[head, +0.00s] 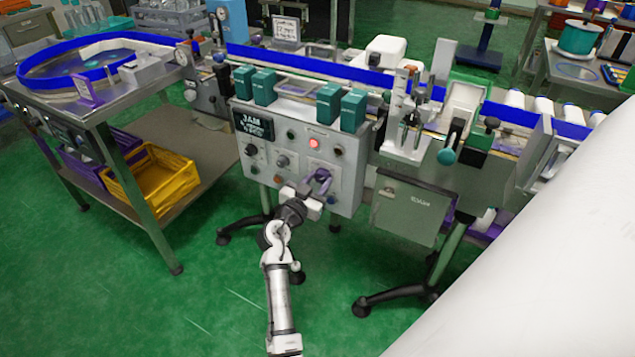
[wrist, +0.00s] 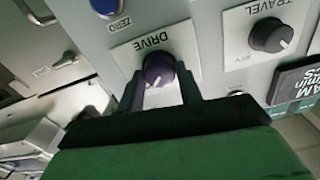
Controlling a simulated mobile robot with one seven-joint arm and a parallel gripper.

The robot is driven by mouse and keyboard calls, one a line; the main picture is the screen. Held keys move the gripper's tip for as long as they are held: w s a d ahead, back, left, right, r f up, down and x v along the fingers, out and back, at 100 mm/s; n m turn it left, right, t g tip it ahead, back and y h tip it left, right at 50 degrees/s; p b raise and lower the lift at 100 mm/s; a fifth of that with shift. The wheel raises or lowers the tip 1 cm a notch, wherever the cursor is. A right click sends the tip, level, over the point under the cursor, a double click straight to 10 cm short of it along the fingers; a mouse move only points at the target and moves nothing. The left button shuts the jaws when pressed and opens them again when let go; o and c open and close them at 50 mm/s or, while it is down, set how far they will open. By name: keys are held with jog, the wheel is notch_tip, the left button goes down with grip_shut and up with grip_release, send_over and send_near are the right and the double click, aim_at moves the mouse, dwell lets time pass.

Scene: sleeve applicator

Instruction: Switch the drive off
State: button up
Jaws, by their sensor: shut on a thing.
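The drive knob (wrist: 158,67) is dark purple and round, on a white plate marked DRIVE, which appears upside down in the wrist view. A short pale mark shows at its lower edge there. My gripper (wrist: 162,84) has one finger on each side of the knob and is shut on it. The fingers and gripper body hide part of the plate, so I cannot read the knob's position labels. In the head view my gripper (head: 312,192) reaches the lower right of the grey control panel (head: 345,185), covering much of the knob.
A travel knob (wrist: 272,35) and a blue zero button (wrist: 106,6) flank the drive plate. A red lit lamp (head: 314,143) and a dark display reading JAM (head: 253,124) are on the panel. A grey box (head: 413,211) hangs to its right.

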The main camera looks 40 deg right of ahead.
jog(key=shift+n, duration=0.3)
jog(key=n+b, duration=0.1)
jog(key=n, duration=0.7)
jog(key=shift+a+n, duration=0.1)
jog(key=shift+n, duration=0.3)
jog(key=n+p, duration=0.1)
jog(key=n, duration=0.3)
jog(key=shift+p, duration=0.35)
jog(key=shift+n+p, duration=0.8)
jog(key=shift+n, duration=1.4)
jog(key=shift+f, duration=0.1)
jog(key=o, duration=1)
jog(key=shift+c, duration=0.2)
